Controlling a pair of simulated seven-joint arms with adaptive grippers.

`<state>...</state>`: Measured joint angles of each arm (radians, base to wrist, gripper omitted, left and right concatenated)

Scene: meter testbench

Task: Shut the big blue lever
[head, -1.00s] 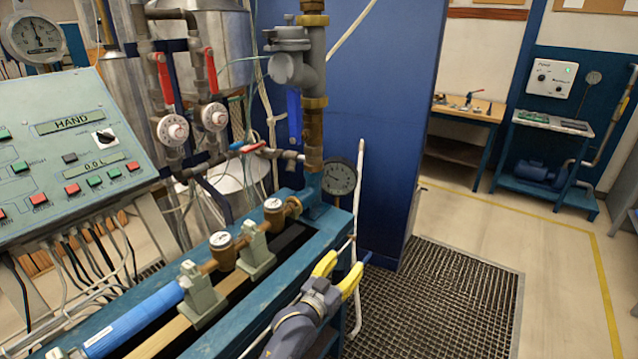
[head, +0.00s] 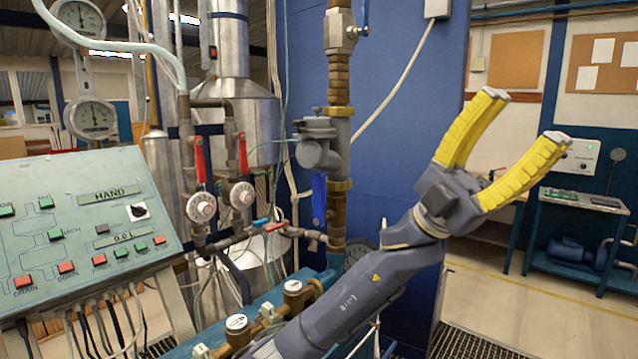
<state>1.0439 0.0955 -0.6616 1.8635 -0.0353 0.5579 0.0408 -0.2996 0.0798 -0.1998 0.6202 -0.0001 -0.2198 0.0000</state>
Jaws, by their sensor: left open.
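A large blue lever (head: 319,200) hangs straight down beside the vertical brass pipe, below a grey valve body (head: 318,143). A second blue lever (head: 363,18) stands up at the top of the same pipe, beside a metal valve (head: 341,30), and is partly cut off by the frame. My left gripper (head: 527,116) is open and empty, with its yellow fingers pointing up and right. It is to the right of the pipe and both levers and touches neither. My left forearm covers part of the bench. My right gripper is not in view.
Two red levers (head: 243,156) hang above the white round meters (head: 242,195) left of the pipe. A small red-and-blue handle (head: 275,227) sits on the horizontal pipe. The control panel (head: 85,215) is at left. A blue wall panel (head: 415,120) stands behind the pipe.

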